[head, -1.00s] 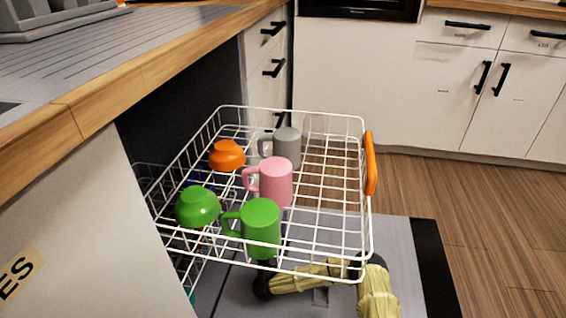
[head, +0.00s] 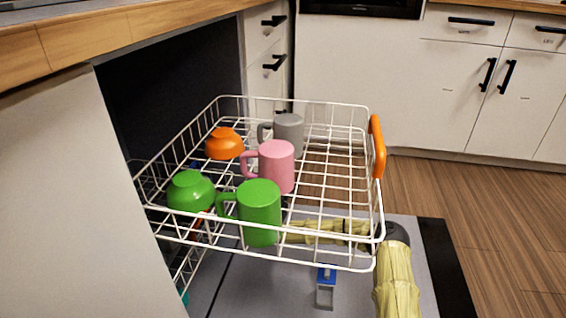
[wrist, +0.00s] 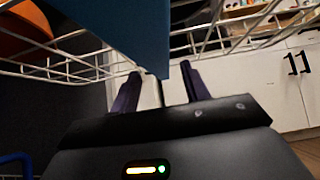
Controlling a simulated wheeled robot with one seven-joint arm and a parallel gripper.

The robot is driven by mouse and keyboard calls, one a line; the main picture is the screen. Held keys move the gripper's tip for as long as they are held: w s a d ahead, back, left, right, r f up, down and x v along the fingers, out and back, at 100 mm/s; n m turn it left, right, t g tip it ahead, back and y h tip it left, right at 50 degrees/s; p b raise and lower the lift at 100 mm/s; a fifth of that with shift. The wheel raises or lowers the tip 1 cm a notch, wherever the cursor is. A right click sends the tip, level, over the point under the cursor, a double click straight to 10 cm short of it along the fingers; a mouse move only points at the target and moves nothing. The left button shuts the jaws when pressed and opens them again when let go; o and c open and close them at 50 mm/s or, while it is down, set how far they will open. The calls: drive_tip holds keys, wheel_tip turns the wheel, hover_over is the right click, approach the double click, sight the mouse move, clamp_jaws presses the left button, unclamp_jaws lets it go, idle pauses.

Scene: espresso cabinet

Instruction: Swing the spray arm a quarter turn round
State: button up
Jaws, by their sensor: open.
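A broad flat blue part (wrist: 118,28), probably the spray arm seen close up, crosses the top of the wrist view. My gripper (wrist: 160,72) is open, its two dark fingers pointing up toward it. The blue part's lower corner shows between the fingertips; I cannot tell if it touches them. In the head view my arm reaches under the white wire rack (head: 345,262) from the right. The gripper is hidden there behind the rack and the green mug, and the spray arm cannot be made out clearly.
The pulled-out rack holds a green mug (head: 260,213), pink mug (head: 275,167), grey mug (head: 289,135), green bowl (head: 190,192) and orange bowl (head: 224,144). Its orange handle (head: 377,147) is on the right. Below lies the open grey door (head: 270,290) with a blue-topped bracket (head: 325,288).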

drive_tip(key=shift+b+x, duration=0.35)
drive_tip(key=shift+x, duration=0.75)
drive_tip(key=shift+c, duration=0.3)
clamp_jaws()
drive_tip(key=shift+a+p, duration=0.15)
drive_tip(key=shift+p, duration=0.15)
